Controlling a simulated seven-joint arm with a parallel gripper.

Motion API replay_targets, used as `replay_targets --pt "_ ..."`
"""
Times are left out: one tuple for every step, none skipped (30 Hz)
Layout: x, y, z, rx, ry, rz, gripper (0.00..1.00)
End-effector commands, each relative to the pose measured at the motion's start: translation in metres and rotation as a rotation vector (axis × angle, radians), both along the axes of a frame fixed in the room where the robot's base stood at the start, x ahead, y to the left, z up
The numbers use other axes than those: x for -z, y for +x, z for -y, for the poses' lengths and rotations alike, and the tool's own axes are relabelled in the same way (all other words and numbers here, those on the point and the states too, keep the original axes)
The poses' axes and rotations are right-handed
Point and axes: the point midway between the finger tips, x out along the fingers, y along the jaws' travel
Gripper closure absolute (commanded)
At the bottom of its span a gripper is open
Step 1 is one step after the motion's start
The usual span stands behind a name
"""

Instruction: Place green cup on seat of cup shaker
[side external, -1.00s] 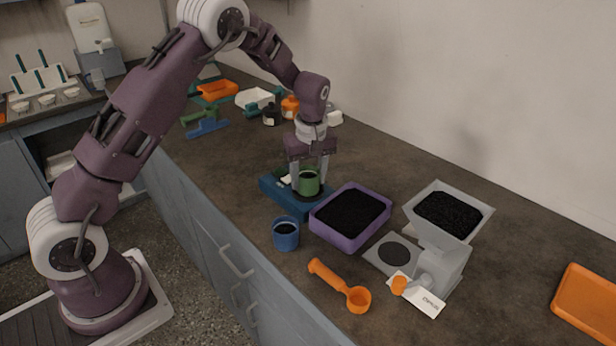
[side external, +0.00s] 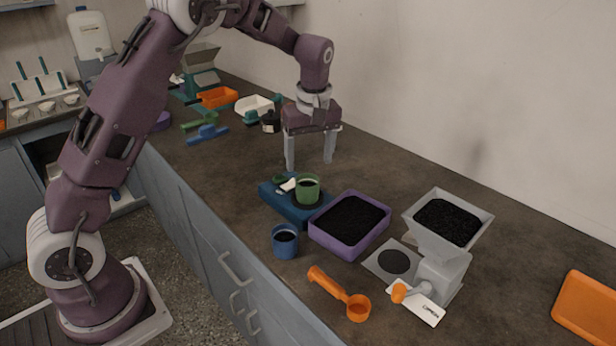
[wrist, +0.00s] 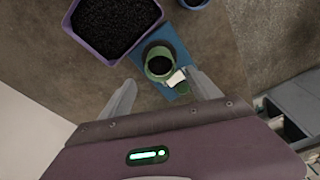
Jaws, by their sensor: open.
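The green cup (side external: 307,188) stands upright on the round dark seat of the blue cup shaker (side external: 279,202), with dark contents inside. In the wrist view the green cup (wrist: 159,63) also sits on the blue shaker (wrist: 172,35), with a white part beside it. My gripper (side external: 309,164) is open and empty, raised above and behind the cup, clear of it. In the wrist view its two fingers (wrist: 163,88) are spread apart, nothing between them.
A blue cup (side external: 285,241) and a purple tray of dark grains (side external: 350,244) stand close to the shaker. An orange scoop (side external: 340,293) lies in front. A grey hopper device (side external: 440,262) is to the right. Several tools and containers stand at the back left.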

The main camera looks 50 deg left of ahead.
Motion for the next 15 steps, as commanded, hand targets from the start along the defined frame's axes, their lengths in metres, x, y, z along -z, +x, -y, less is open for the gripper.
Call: replay_targets --pt "-0.010 0.000 0.002 0.000 0.001 0.004 0.29" --pt "-0.015 0.000 0.002 0.001 0.001 0.003 0.29" --pt "-0.021 -0.001 0.003 0.001 0.000 0.002 0.29" --pt "-0.024 -0.001 0.004 0.001 0.000 0.002 0.29" --pt "-0.027 -0.001 0.004 0.001 -0.001 0.002 0.29" --pt "-0.030 -0.002 0.005 0.001 0.000 0.001 0.29" --pt "-0.031 -0.002 0.005 0.000 0.000 0.001 0.29" --pt "-0.032 -0.002 0.005 0.000 0.000 0.001 0.29" --pt "-0.032 -0.002 0.005 0.000 0.000 0.000 0.29" --pt "-0.033 -0.002 0.005 0.001 0.000 0.000 0.29" --pt "-0.034 -0.003 0.005 0.004 -0.002 0.002 0.29" --pt "-0.039 -0.007 0.007 0.019 -0.007 0.007 0.29" --pt "-0.047 -0.012 0.009 0.036 -0.015 0.015 0.29" --pt "-0.057 -0.019 0.012 0.066 -0.023 0.025 0.29" --pt "-0.074 -0.033 0.018 0.118 -0.038 0.045 0.29"
